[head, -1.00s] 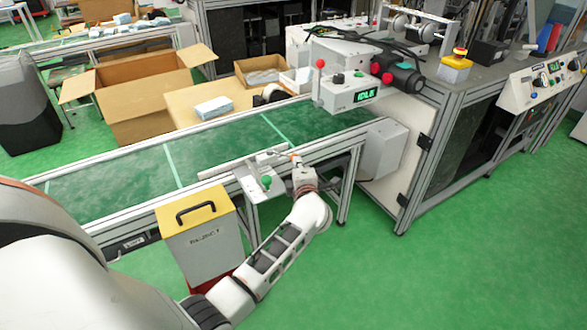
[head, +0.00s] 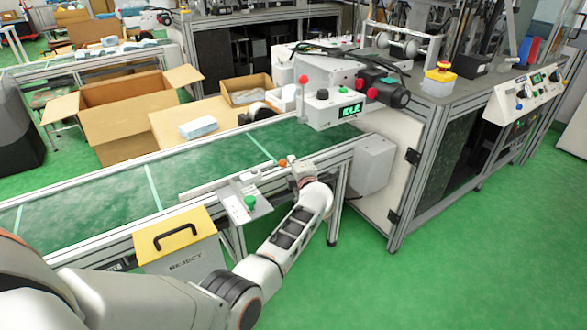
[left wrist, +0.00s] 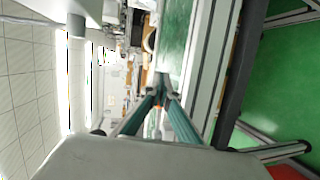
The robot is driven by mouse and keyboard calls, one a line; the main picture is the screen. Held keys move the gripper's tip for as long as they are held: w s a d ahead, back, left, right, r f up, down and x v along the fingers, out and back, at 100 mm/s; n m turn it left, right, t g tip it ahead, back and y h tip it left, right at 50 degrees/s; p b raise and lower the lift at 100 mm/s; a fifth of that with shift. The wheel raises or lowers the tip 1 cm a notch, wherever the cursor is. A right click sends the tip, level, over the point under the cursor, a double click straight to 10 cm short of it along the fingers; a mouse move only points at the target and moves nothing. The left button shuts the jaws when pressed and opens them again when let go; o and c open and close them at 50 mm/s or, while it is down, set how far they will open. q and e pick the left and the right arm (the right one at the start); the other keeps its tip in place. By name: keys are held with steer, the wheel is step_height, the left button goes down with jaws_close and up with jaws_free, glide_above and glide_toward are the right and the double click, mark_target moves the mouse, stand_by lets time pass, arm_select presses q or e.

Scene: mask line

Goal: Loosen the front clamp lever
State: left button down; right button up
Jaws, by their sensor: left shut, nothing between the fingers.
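An orange knob (head: 282,163), which looks like the end of the clamp lever, shows at the near edge of the green conveyor belt. My left gripper (head: 293,168) is just to its right, seen from behind, its fingers largely hidden by the wrist. In the left wrist view the fingers (left wrist: 161,94) meet at their tips, shut and empty. A small orange patch (left wrist: 158,106) shows between the fingers there; I cannot tell whether they touch it. A metal bracket plate (head: 237,208) with a green knob (head: 250,202) sits left of the gripper. My right gripper is not in view.
A guide rail (head: 220,184) runs along the conveyor's near edge. A control box with an IDLE display (head: 350,110) overhangs the belt's right end. Green floor (head: 300,290) is open in front.

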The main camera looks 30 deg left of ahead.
arm_select(q)
steer(key=shift+w+a, duration=0.45)
steer(key=shift+w, duration=0.05)
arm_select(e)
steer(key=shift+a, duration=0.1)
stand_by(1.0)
